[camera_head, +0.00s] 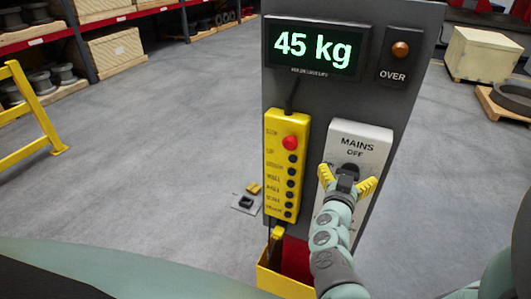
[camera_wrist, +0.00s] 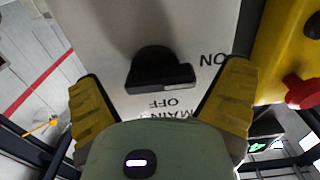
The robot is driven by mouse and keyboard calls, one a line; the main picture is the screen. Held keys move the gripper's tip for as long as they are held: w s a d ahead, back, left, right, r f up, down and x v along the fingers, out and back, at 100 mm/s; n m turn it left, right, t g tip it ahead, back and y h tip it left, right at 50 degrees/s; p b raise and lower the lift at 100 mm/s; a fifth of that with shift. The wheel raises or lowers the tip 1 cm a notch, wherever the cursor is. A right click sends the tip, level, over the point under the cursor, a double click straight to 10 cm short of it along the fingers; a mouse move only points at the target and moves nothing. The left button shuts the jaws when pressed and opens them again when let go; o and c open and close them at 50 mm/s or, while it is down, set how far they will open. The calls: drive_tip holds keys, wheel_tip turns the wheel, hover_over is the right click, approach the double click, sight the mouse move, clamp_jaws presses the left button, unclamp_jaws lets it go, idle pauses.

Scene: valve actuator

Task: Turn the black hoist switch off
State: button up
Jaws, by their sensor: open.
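The black hoist switch (camera_head: 350,168) is a rotary knob on a light grey box (camera_head: 372,137) marked MAINS and OFF. In the wrist view the black switch (camera_wrist: 158,72) shows large, and the lettering is upside down. OFF is below the knob there and ON is to its right. A small pale mark sits at the knob's right end, on the ON side. My gripper (camera_head: 347,179) is open in front of the box. Its yellow fingers (camera_wrist: 162,90) stand apart on either side of the knob, with visible gaps. The box's lower part is hidden by my arm.
A yellow pendant (camera_head: 286,165) with a red button hangs left of the box. A display (camera_head: 315,47) above reads 45 kg, beside an orange OVER lamp (camera_head: 400,50). A yellow bin (camera_head: 268,277) is below.

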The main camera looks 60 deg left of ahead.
drive_tip(key=shift+c, duration=0.4)
drive_tip(key=c, duration=1.1)
